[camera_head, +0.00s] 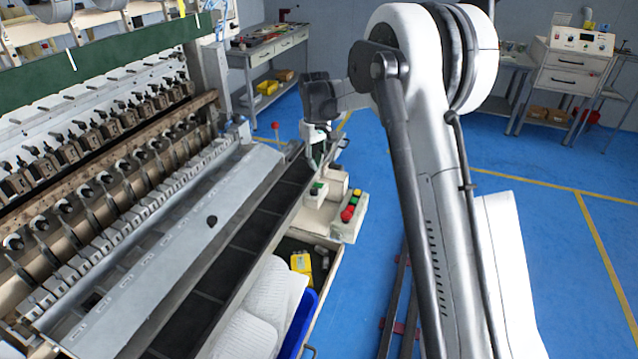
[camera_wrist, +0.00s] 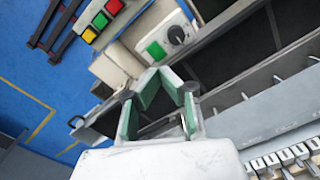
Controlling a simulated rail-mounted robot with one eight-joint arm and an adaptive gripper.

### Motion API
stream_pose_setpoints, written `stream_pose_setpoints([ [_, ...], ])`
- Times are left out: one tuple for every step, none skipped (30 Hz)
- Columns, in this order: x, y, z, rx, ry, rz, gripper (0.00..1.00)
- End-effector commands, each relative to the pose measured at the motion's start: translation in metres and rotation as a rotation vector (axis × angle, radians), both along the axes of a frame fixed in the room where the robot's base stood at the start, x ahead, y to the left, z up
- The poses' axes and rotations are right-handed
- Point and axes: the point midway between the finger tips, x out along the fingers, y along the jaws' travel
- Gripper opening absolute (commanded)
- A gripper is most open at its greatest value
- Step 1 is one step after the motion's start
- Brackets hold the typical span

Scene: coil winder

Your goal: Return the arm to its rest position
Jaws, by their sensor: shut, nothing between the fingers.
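My arm (camera_head: 425,180) rises through the right-centre of the head view and bends at a high elbow, its far end reaching left toward the coil winder (camera_head: 110,170). My gripper (camera_head: 317,160) points down over the far end of the winder's dark slotted tray (camera_head: 250,240). In the wrist view my gripper (camera_wrist: 165,76) has green-padded fingers whose tips meet, with nothing held between them. The control box with red, yellow and green buttons (camera_head: 349,208) is close by, and its buttons also show in the wrist view (camera_wrist: 101,20).
An open drawer (camera_head: 322,262) below holds a yellow item (camera_head: 301,263). A blue bin (camera_head: 298,325) and white rolls (camera_head: 262,305) are near the front. A workbench (camera_head: 270,50) stands behind, and a cabinet (camera_head: 567,75) at the back right. Blue floor (camera_head: 560,235) is clear on the right.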

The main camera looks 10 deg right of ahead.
Motion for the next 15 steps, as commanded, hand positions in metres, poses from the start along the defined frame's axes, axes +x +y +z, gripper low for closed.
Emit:
stream_pose_setpoints([
  [0.0000,-0.0001,0.0047,0.000,0.000,0.000,0.00],
  [0.0000,-0.0001,0.0062,0.000,0.000,0.000,0.00],
  [-0.0001,-0.0001,0.0076,0.000,0.000,0.000,0.00],
  [-0.0001,-0.0001,0.0082,0.000,0.000,0.000,0.00],
  [-0.0001,0.0000,0.0084,0.000,0.000,0.000,0.00],
  [-0.0002,-0.0001,0.0084,0.000,0.000,0.000,0.00],
  [-0.0002,-0.0001,0.0082,0.000,0.000,0.000,0.00],
  [-0.0002,-0.0001,0.0080,0.000,0.000,0.000,0.00],
  [-0.0002,-0.0001,0.0079,0.000,0.000,0.000,0.00],
  [-0.0002,-0.0001,0.0079,0.000,0.000,0.000,0.00],
  [-0.0002,-0.0001,0.0078,0.000,0.000,0.000,0.00],
  [-0.0002,-0.0001,0.0078,0.000,0.000,0.000,0.00],
  [-0.0002,-0.0001,0.0078,0.000,0.000,0.000,0.00],
  [-0.0002,-0.0001,0.0078,0.000,0.000,0.000,0.00],
  [-0.0003,-0.0001,0.0079,0.000,0.000,0.000,0.00],
])
